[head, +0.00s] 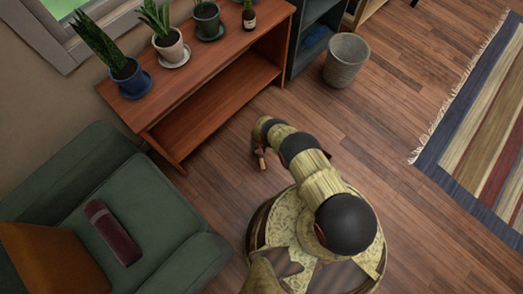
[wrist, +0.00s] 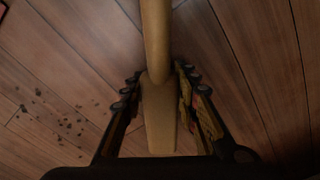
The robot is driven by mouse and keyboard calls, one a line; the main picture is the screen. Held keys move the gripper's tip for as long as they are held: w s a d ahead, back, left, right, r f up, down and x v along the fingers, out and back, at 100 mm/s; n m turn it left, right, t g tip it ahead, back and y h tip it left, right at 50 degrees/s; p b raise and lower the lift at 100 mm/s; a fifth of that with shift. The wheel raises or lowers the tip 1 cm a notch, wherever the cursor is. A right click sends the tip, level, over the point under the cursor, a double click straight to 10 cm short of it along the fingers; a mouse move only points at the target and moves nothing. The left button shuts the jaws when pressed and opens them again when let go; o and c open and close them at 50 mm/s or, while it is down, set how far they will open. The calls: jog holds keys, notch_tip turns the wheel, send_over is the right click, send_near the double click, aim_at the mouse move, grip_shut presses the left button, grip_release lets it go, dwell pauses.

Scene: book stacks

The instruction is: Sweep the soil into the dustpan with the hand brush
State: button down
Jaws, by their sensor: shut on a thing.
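My gripper (wrist: 158,82) is shut on the hand brush (wrist: 156,38), whose pale wooden handle runs up between the two fingers in the wrist view. Its bristles cannot be made out. In the head view a small part of the brush (head: 261,160) shows at the end of my arm, low over the floor. The soil (wrist: 58,117) lies as scattered dark crumbs on the floor, left of my gripper in the wrist view. I cannot make it out in the head view. A dark, red-edged corner (wrist: 2,10) shows at the wrist view's top left; I cannot tell whether it is the dustpan.
A wooden shelf unit (head: 196,82) with potted plants stands beyond my arm. A green armchair (head: 165,215) is at left, a grey bin (head: 346,62) at the back, and a striped rug (head: 490,125) at right. Wooden floor (head: 405,195) is clear between my base and the rug.

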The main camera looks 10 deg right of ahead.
aim_at(237, 177)
jog(key=shift+s+a+f, duration=0.2)
jog(key=shift+s+a, duration=0.4)
jog(key=shift+s, duration=0.15)
jog(key=shift+s+a, duration=0.85)
jog(key=shift+a, duration=0.15)
jog(key=shift+s+a+r, duration=0.1)
jog(key=shift+s+a, duration=0.25)
jog(key=shift+a, duration=0.3)
jog(key=shift+s+a+r, duration=0.1)
jog(key=shift+s+a, duration=0.3)
jog(key=shift+a, duration=0.2)
jog(key=shift+s+a+r, duration=0.1)
jog(key=shift+s+a, duration=0.25)
jog(key=shift+a, duration=0.3)
jog(key=shift+s+a+f, duration=0.1)
jog(key=shift+s+a, duration=0.5)
jog(key=shift+a, duration=0.2)
jog(key=shift+s+a+f, duration=0.1)
jog(key=shift+s+a, duration=0.5)
jog(key=shift+a, duration=0.2)
jog(key=shift+s+a, duration=0.75)
jog(key=shift+a, duration=0.3)
jog(key=shift+s+a, duration=0.7)
jog(key=shift+a, duration=0.35)
jog(key=shift+s+a, duration=0.6)
jog(key=shift+a, duration=0.15)
jog(key=shift+s, duration=0.1)
jog(key=shift+s, duration=0.1)
